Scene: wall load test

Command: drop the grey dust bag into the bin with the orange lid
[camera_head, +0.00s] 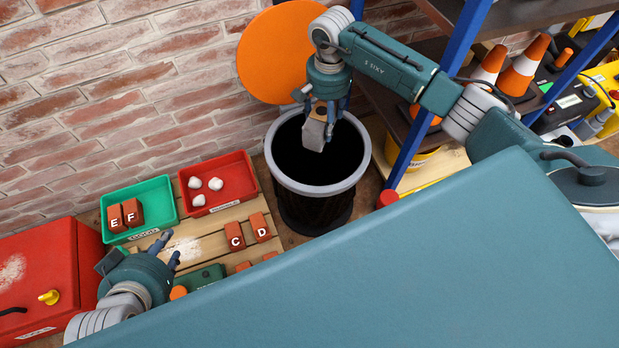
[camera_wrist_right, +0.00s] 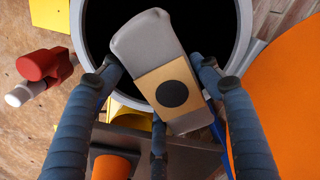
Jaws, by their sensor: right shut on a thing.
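The grey dust bag (camera_head: 314,134) has a tan panel with a black round spot, seen in the right wrist view (camera_wrist_right: 149,40). My right gripper (camera_head: 328,108) is shut on it and holds it over the mouth of the black bin (camera_head: 315,205) with a grey rim. The bag appears above the opening, tilted. The orange lid (camera_head: 268,60) stands upright behind the bin, open. It also shows in the right wrist view (camera_wrist_right: 285,100). My left gripper (camera_head: 167,253) is low at the left, its fingers apart and nothing between them.
A green tray (camera_head: 163,186) holds blocks E and F. A red tray (camera_head: 245,170) holds white lumps. Blocks C (camera_head: 235,237) and D (camera_head: 259,227) lie on the wooden pallet. A blue-post shelf (camera_head: 437,90) with cones stands right of the bin. A red case (camera_head: 60,260) is at far left.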

